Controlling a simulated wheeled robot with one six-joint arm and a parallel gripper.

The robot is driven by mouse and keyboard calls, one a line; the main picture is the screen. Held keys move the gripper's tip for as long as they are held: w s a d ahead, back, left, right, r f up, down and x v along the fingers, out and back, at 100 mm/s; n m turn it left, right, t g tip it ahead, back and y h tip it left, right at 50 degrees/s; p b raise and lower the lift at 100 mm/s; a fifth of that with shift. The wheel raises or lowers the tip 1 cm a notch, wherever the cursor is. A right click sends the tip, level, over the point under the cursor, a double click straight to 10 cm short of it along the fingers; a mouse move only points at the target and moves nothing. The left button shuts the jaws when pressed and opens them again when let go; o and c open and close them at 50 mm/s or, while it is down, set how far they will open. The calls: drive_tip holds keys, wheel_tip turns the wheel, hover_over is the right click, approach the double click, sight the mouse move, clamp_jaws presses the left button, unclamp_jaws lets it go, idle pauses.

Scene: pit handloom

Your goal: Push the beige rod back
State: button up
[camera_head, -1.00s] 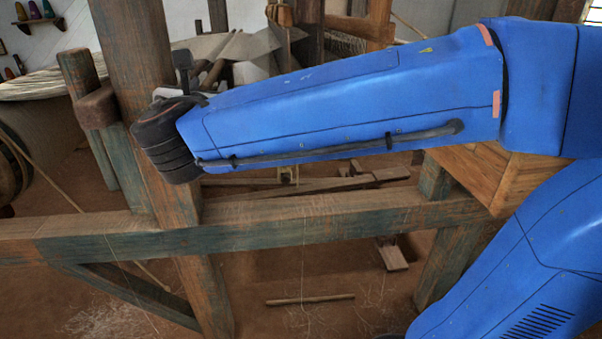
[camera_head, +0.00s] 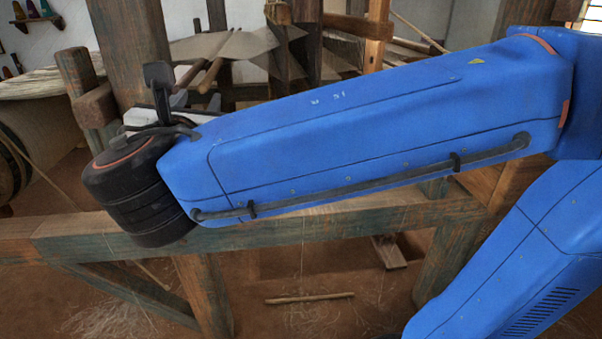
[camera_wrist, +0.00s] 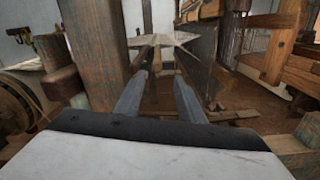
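My gripper shows in the wrist view (camera_wrist: 160,82) with its two grey fingers apart and nothing visible between them. They point toward the loom, beside a thick upright post (camera_wrist: 94,40). In the head view my wrist is in front of the loom frame at the left, and my blue arm hides much of the loom. A thin beige rod (camera_head: 310,298) lies on the floor below the front beam. Another slender pale rod (camera_head: 420,34) slants behind the arm at upper right. I cannot tell which is the task's rod. My gripper touches neither visibly.
The heavy wooden front beam (camera_head: 340,225) crosses below my arm. A thick post (camera_head: 130,50) stands close to my wrist. Pale pointed sheets (camera_head: 225,46) spread behind it. A round drum (camera_head: 12,165) is at far left. Open floor lies below the beam.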

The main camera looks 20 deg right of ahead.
drive_tip(key=s+d+f+m+g, duration=0.2)
drive_tip(key=d+f+m+g, duration=0.6)
drive_tip(key=d+f, duration=0.9)
drive_tip(key=shift+s+d+f+m+g, duration=0.15)
drive_tip(key=shift+d+f+m+g, duration=0.15)
drive_tip(key=shift+d+m, duration=0.45)
drive_tip(key=shift+a+m, duration=0.1)
drive_tip(key=shift+m, duration=0.15)
drive_tip(key=s+d+f+m+g+y, duration=0.2)
drive_tip(key=s+f+m, duration=0.4)
drive_tip(key=m, duration=0.4)
drive_tip(key=s+d+f+m+g+y, duration=0.2)
drive_tip(key=s+f+m, duration=0.4)
drive_tip(key=m, duration=0.4)
drive_tip(key=shift+s+d+m+y, duration=0.3)
drive_tip(key=shift+s+y, duration=0.2)
drive_tip(key=shift+s, duration=0.1)
drive_tip(key=shift+f, duration=0.1)
